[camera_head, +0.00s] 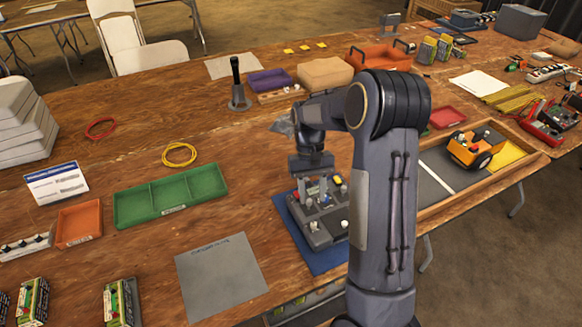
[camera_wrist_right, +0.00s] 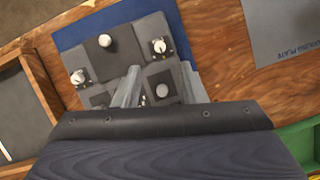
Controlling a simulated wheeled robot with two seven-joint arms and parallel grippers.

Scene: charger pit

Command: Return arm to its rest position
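My right arm (camera_head: 385,190) rises from the lower right in the head view and bends over the table, with its forearm pointing down. My right gripper (camera_head: 318,188) is over a dark grey device with several knobs (camera_head: 322,228). In the right wrist view, the two fingers of the gripper (camera_wrist_right: 160,90) stand apart, with the device (camera_wrist_right: 135,52) below them. A pale round knob (camera_wrist_right: 162,91) shows between the fingers; I cannot tell whether they touch the device. My left arm and gripper are not in view.
The device sits on a blue mat (camera_head: 290,222). Right of my arm is a wooden-walled pit (camera_head: 490,195) with an orange wheeled vehicle (camera_head: 476,148). To the left are a green tray (camera_head: 170,194) and a grey plate (camera_head: 222,278). A black-handled stand (camera_head: 238,90) is farther back.

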